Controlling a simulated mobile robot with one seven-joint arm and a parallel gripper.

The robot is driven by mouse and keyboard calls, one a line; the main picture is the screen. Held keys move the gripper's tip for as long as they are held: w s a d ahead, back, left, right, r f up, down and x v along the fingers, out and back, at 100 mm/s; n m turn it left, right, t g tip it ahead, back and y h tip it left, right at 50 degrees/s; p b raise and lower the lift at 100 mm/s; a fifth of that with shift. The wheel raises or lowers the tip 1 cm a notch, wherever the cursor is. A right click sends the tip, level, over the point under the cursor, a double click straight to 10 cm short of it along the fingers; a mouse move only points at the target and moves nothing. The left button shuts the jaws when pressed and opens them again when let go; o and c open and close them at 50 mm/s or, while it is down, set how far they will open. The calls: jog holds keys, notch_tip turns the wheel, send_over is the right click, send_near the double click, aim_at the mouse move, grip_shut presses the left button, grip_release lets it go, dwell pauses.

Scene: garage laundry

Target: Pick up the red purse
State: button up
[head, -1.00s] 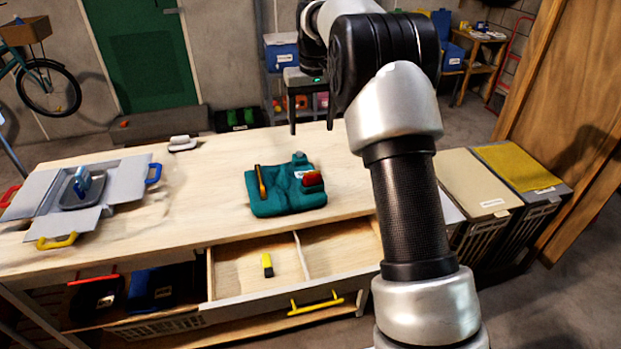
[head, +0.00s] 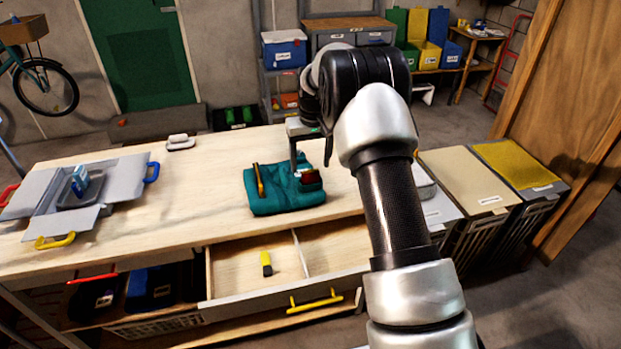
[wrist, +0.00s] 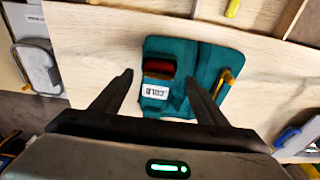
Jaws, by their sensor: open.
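The red purse (head: 309,177) is a small dark red item lying on the right part of a folded teal cloth (head: 270,196) on the wooden workbench. In the wrist view the red purse (wrist: 160,67) lies in a dark-edged shape, above a white label reading "COLD". My gripper (head: 311,164) is over the right side of the cloth, close to the purse. In the wrist view my gripper (wrist: 162,84) is open and empty, with its fingers apart on either side of the purse. I cannot tell the exact height of the fingertips above the cloth.
An orange-handled item (head: 259,180) lies on the cloth's left side. An open grey box (head: 120,185) with coloured handles is at the bench's left. An open drawer (head: 250,284) below the bench's front edge holds a yellow item (head: 266,263). The middle left of the bench is clear.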

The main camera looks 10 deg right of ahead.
aim_at(311, 178)
notch_tip(311, 178, down, 3)
jog(key=shift+w+r, duration=0.15)
jog(key=c, duration=1.1)
jog(key=shift+c, duration=0.3)
jog(key=shift+r, duration=0.15)
